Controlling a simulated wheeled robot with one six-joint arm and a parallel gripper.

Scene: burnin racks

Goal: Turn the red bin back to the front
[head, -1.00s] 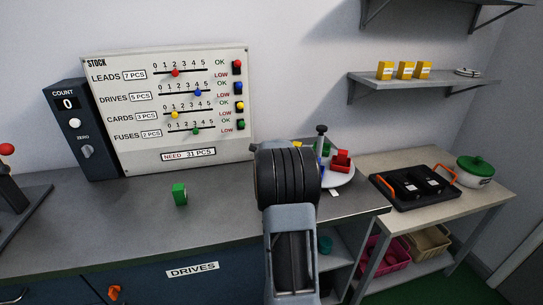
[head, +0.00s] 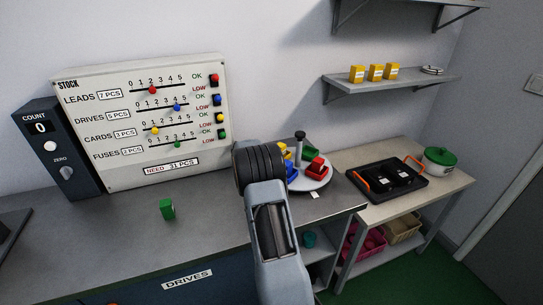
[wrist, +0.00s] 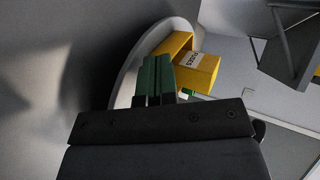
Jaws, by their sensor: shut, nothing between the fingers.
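The red bin (head: 315,167) stands on the right part of a white round turntable (head: 320,183), right of its dark upright post (head: 300,148), in the head view. A yellow bin (head: 285,152), a green bin (head: 309,153) and a blue bin (head: 291,172) share the turntable; my arm partly covers its left side. In the wrist view my gripper (wrist: 158,62) is shut and empty, its fingers over the turntable beside the labelled yellow bin (wrist: 200,68). The red bin is not seen there. In the head view my arm hides the fingers.
A small green block (head: 167,209) lies on the grey bench (head: 110,235). The stock board (head: 140,120) and count box (head: 58,150) stand at the back left. A side table (head: 440,187) at right holds a black tray (head: 389,182) and a green-lidded pot (head: 440,160). A shelf (head: 395,87) hangs above.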

